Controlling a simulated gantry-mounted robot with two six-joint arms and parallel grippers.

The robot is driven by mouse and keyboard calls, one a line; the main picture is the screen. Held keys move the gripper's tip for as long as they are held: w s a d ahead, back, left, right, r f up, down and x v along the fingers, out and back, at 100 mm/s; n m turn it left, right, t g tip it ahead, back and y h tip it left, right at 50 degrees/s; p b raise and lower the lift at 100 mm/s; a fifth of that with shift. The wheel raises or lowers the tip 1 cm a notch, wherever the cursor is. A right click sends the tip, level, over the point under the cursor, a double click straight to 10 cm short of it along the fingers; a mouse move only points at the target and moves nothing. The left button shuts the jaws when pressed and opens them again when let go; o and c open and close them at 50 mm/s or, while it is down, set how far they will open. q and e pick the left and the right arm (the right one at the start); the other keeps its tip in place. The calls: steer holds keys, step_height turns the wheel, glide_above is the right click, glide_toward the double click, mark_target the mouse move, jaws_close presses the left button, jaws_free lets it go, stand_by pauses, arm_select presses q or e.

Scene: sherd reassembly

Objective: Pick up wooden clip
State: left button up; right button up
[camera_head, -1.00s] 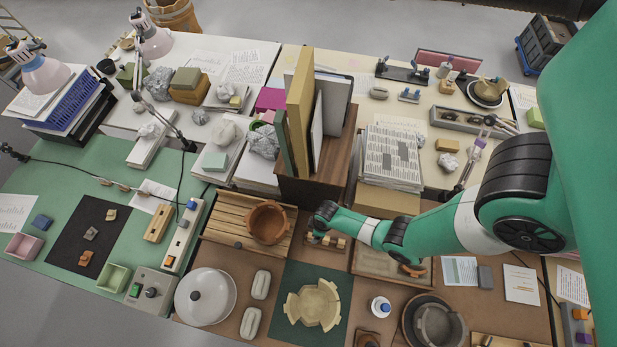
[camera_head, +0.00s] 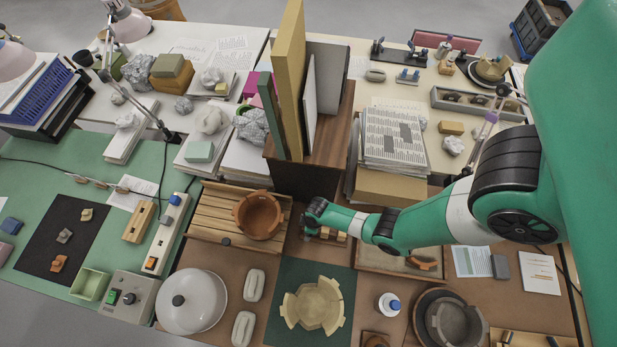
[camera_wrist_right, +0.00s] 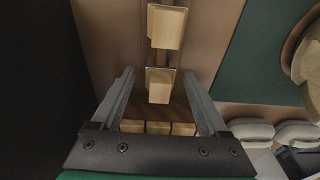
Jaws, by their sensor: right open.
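Several pale wooden clips (camera_head: 341,237) sit in a row just right of the terracotta pot, partly hidden by my right gripper. In the right wrist view, one wooden clip (camera_wrist_right: 159,86) lies between the two fingers of my right gripper (camera_wrist_right: 159,76). The fingers are open and stand apart on either side of it, with no visible contact. Another wooden clip (camera_wrist_right: 166,27) is just beyond the fingertips. Several more block-like wooden ends (camera_wrist_right: 157,128) show close to the gripper body. My left gripper is not in view.
A terracotta pot (camera_head: 258,216) on a slatted wooden tray (camera_head: 207,215) stands left of my right gripper. A tall wooden file holder (camera_head: 306,180) rises behind it. A broken pale bowl (camera_head: 314,306) lies on a green mat (camera_head: 285,272) in front. A shallow tray (camera_head: 385,262) is at right.

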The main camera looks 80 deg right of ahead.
steer(key=c, duration=0.9)
steer(key=shift+r, duration=0.1)
steer(key=shift+r+p, duration=0.2)
steer(key=shift+p, duration=0.3)
step_height(320, 180, up, 4)
steer(key=p, duration=0.3)
steer(key=shift+a+f+p, duration=0.1)
steer(key=shift+a+p, duration=0.05)
steer(key=shift+p, duration=0.2)
steer(key=s+a+r+p, duration=0.2)
steer(key=a+p, duration=0.1)
steer(key=a, duration=0.1)
steer(key=s+a+r+p, duration=0.2)
steer(key=a+r, duration=0.1)
steer(key=a, duration=0.1)
steer(key=s+a+r+p, duration=0.2)
steer(key=a+r+p, duration=0.1)
steer(key=a, duration=0.1)
steer(key=shift+s+r+p, duration=0.25)
steer(key=shift+s+p, duration=0.05)
